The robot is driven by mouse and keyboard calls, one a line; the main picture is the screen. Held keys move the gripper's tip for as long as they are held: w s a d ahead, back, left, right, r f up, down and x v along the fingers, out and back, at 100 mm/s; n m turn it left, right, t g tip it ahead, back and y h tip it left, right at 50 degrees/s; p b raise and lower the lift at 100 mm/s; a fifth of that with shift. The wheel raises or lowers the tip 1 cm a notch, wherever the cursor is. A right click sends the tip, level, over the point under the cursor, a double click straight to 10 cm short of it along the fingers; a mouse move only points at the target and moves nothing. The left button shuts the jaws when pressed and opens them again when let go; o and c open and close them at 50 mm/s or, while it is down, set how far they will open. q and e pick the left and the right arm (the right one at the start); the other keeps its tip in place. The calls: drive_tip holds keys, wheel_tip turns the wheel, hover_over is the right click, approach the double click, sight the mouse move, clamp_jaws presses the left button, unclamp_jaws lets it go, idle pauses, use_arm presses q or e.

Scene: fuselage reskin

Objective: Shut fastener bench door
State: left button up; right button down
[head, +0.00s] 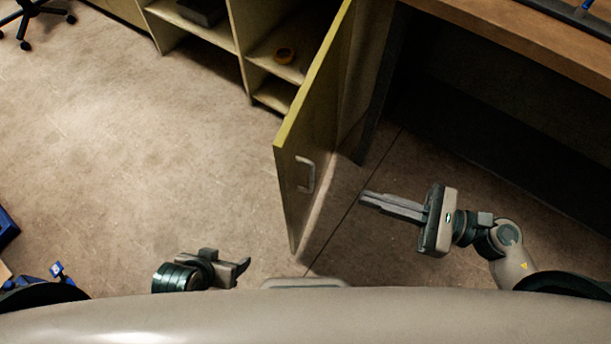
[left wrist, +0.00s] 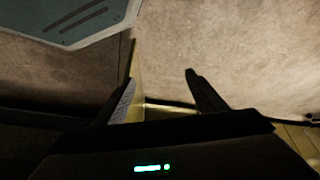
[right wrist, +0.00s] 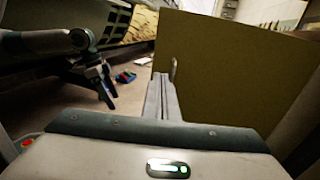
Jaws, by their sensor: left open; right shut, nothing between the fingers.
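The fastener bench door (head: 312,135) stands swung open, its edge toward me in the head view, with a light handle (head: 306,174) on its right face. My right gripper (head: 364,198) is shut and empty, to the right of the handle and apart from it in the head view. The right wrist view shows the door (right wrist: 225,75) as a broad panel ahead, the handle (right wrist: 173,70) just beyond the fingertips. My left gripper (head: 246,268) is low, left of the door. In the left wrist view its fingers (left wrist: 160,85) are apart and empty.
A workbench (head: 510,35) stands at upper right with dark space below. The floor (head: 130,160) to the left is clear. Blue items (head: 58,269) lie at lower left.

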drive_tip(key=shift+a, duration=0.1)
drive_tip(key=p, duration=0.2)
approach(290, 173)
drive_tip(key=a, duration=0.3)
drive_tip(key=shift+w+a+r+p, duration=0.2)
drive_tip(key=shift+w+a+p, duration=0.35)
drive_tip(key=shift+w+a, duration=0.55)
use_arm(q)
drive_tip(key=shift+s+a+f+g+y, duration=0.25)
drive_tip(key=shift+s+a+f+g, duration=0.15)
drive_tip(key=shift+a+f, duration=0.3)
drive_tip(key=shift+s+a+f+g+y, duration=0.25)
drive_tip(key=shift+a+f+g, duration=0.3)
drive_tip(key=shift+a, duration=0.15)
use_arm(e)
drive_tip(key=shift+a, duration=0.45)
drive_tip(key=shift+a, duration=0.1)
